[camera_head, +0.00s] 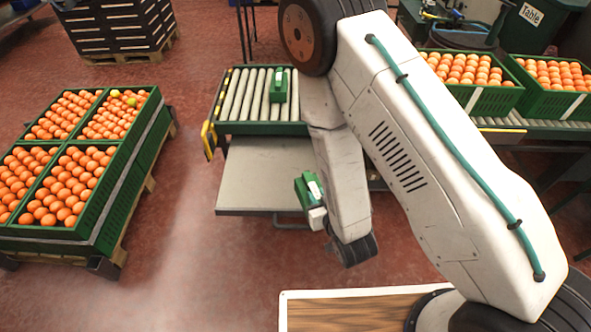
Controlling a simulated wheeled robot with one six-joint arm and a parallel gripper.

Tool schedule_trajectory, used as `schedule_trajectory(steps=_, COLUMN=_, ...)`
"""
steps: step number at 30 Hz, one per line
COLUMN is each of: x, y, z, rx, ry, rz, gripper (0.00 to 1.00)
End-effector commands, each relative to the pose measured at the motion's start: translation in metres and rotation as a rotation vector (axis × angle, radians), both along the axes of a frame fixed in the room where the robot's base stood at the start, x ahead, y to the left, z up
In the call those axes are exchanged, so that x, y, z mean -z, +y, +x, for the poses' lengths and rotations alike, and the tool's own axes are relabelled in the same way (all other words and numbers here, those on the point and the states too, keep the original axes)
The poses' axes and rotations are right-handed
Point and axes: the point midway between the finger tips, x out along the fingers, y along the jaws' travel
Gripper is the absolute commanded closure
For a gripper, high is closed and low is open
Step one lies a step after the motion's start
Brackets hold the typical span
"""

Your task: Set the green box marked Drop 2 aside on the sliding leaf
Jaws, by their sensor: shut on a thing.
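My gripper (316,212) is shut on a small green box (304,192) with a white patch on it. The box is tilted and appears in front of the right part of the sliding leaf (255,168); I cannot tell whether it touches the leaf. No marking on it is readable at this size. The sliding leaf is a flat grey plate, bare where it shows, sticking out below the roller bed (233,95). Another green box (279,88) stands on the rollers, its marking also unreadable. My arm hides the right end of the leaf and rollers.
Green crates of oranges (104,160) stand on a pallet at left. More orange crates (464,100) sit on a conveyor at right. A yellow-black edge piece (208,140) is at the roller bed's left corner. The red floor in front of the leaf is clear.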

Motion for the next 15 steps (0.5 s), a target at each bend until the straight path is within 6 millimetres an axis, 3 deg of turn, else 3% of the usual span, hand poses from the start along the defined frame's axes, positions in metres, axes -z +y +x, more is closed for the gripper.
schedule_trajectory(steps=3, x=0.006, y=0.013, z=-0.017, rx=-0.036, ry=-0.004, rz=-0.005, gripper=1.0)
schedule_trajectory(steps=7, x=0.008, y=0.019, z=-0.012, rx=-0.043, ry=-0.008, rz=-0.005, gripper=1.0)
schedule_trajectory(steps=15, x=0.013, y=0.034, z=0.055, rx=-0.04, ry=-0.012, rz=-0.004, gripper=1.0)
